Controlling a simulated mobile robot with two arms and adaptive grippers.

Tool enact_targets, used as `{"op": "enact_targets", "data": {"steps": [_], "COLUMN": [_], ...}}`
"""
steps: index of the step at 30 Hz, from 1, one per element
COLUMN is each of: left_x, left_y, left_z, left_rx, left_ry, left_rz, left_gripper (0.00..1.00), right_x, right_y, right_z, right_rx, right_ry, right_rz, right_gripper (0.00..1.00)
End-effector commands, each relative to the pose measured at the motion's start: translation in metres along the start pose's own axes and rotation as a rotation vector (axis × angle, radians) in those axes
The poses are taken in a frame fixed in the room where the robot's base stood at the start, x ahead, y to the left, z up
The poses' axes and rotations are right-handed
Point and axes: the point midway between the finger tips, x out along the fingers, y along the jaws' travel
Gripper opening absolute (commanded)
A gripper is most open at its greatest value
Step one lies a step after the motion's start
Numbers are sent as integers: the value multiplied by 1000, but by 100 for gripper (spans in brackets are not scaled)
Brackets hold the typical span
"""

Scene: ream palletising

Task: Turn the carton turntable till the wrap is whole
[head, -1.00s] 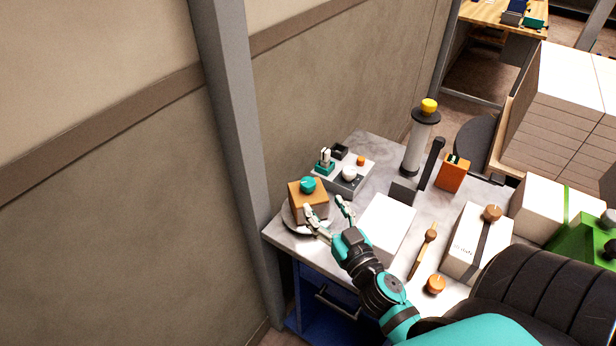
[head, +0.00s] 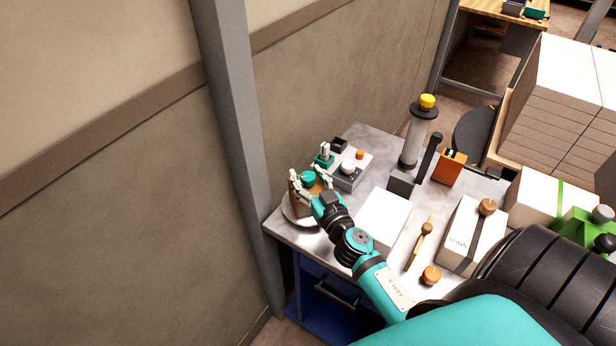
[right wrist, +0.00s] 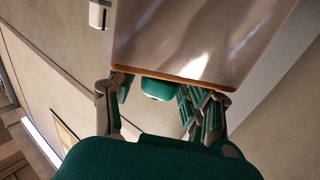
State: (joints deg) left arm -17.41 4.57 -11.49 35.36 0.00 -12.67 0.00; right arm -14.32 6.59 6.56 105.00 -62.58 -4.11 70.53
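The orange-brown carton (head: 299,209) sits on a round pale turntable (head: 293,219) at the table's left corner. A teal knob (head: 308,177) is on top of the carton. My right gripper (head: 309,183) reaches over the carton with its fingers apart, one on each side of the knob. In the right wrist view, the knob (right wrist: 159,88) is between the spread fingers, with gaps beside it. A broad shiny face (right wrist: 205,40) with an orange edge lies beyond it. How far the wrap covers the carton cannot be told. My left gripper is not in view.
A grey control box (head: 350,178) with a white knob stands just behind the carton. A film roll post (head: 417,135), an orange box (head: 449,167), a white sheet stack (head: 385,217) and a strapped white ream (head: 473,238) stand rightward. The wall is close on the left.

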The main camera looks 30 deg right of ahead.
Motion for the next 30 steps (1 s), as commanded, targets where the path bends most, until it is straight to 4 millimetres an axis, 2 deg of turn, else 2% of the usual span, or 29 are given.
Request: {"op": "enact_targets", "data": {"steps": [1, 10, 23, 30], "left_x": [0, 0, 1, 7], "left_y": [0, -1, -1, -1], "left_z": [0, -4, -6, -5], "left_rx": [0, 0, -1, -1], "left_ry": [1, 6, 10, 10], "left_rz": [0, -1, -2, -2], "left_gripper": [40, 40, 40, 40], "right_x": [0, 0, -1, 0], "right_y": [0, 0, 0, -1], "right_z": [0, 0, 1, 2], "right_rx": [0, 0, 1, 4], "right_ry": [0, 0, -1, 3], "right_rz": [0, 0, 3, 53], "right_gripper": [40, 1, 0, 0]}}
